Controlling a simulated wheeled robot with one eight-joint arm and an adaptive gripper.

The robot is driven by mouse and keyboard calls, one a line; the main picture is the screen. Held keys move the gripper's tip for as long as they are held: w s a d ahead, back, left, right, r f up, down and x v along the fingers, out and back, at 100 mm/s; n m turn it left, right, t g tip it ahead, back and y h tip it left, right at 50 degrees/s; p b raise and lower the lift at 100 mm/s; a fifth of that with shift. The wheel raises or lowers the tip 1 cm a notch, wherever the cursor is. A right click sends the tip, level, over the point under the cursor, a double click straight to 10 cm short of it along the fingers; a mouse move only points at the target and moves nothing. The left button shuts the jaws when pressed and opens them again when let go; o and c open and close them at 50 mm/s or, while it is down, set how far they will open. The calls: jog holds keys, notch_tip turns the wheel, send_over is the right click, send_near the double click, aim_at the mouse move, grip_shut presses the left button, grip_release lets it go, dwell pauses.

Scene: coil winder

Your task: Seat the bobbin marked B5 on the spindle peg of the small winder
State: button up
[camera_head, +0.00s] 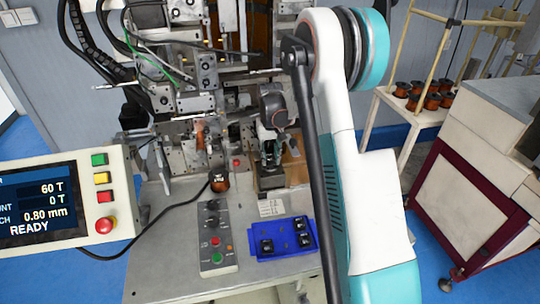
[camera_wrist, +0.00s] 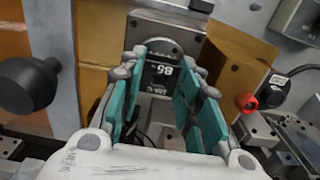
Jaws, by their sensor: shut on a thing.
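In the wrist view, my gripper (camera_wrist: 158,95) is shut on a black bobbin (camera_wrist: 162,74), with a teal finger on each side. Its "B5" mark appears upside down. A grey round part of the small winder (camera_wrist: 163,47) shows just behind the bobbin. The spindle peg is hidden, and I cannot tell whether the bobbin touches it. In the head view, my gripper (camera_head: 269,142) points down in front of the small winder (camera_head: 270,181) at the bench's middle. The arm and gripper hide most of the bobbin there.
A blue tray (camera_head: 283,237) with several black bobbins lies in front. A copper-wound bobbin (camera_head: 219,182) and a control box (camera_head: 216,240) stand left of it. A panel (camera_head: 98,196) reads READY. In the wrist view, a red knob (camera_wrist: 247,102) and black ball knob (camera_wrist: 28,85) flank my gripper.

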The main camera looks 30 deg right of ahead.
jog(key=shift+f, duration=0.3)
jog(key=o, duration=0.8)
jog(key=shift+r, duration=0.15)
notch_tip(320, 180, up, 12)
